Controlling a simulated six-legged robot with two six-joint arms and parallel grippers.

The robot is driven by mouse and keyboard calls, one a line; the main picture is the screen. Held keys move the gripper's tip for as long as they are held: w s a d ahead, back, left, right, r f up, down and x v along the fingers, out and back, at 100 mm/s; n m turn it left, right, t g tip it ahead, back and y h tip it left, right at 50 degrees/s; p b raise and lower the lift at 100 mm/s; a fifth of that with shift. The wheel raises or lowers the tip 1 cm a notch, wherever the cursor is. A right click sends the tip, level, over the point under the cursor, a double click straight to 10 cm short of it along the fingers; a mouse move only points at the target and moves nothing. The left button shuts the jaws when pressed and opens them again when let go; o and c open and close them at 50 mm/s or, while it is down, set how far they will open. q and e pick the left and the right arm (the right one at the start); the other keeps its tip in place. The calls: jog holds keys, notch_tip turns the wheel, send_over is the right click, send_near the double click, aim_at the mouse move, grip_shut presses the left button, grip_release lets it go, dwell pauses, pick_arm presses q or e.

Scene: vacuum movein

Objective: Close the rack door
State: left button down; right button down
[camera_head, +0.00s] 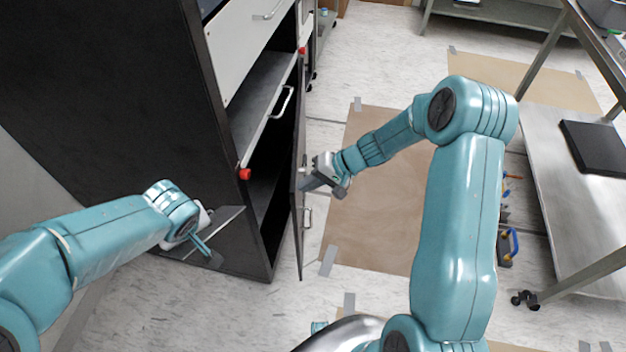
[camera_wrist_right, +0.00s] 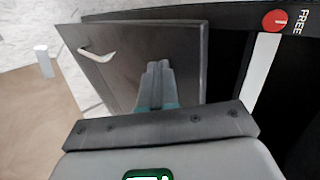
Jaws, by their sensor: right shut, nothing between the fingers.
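The rack (camera_head: 130,110) is a tall black cabinet at the left of the head view. Its narrow dark door (camera_head: 299,240) stands open, seen nearly edge-on, with a metal handle (camera_head: 307,212) on its outer face. My right gripper (camera_head: 312,184) is shut and empty, close beside the door's outer side; contact is unclear. In the right wrist view the door panel (camera_wrist_right: 180,45) and its handle (camera_wrist_right: 97,52) lie beyond the fingers (camera_wrist_right: 156,66). My left gripper (camera_head: 212,258) hangs in front of the rack's lower side; its jaw opening is unclear.
A drawer with a handle (camera_head: 282,102) and red knobs (camera_head: 244,174) are on the rack front. A red knob marked FREE (camera_wrist_right: 275,20) shows in the right wrist view. A metal bench (camera_head: 565,205) stands at the right. Brown floor paper (camera_head: 385,205) lies between.

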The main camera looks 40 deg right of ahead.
jog(key=shift+w+a, duration=0.15)
jog(key=shift+a, duration=0.05)
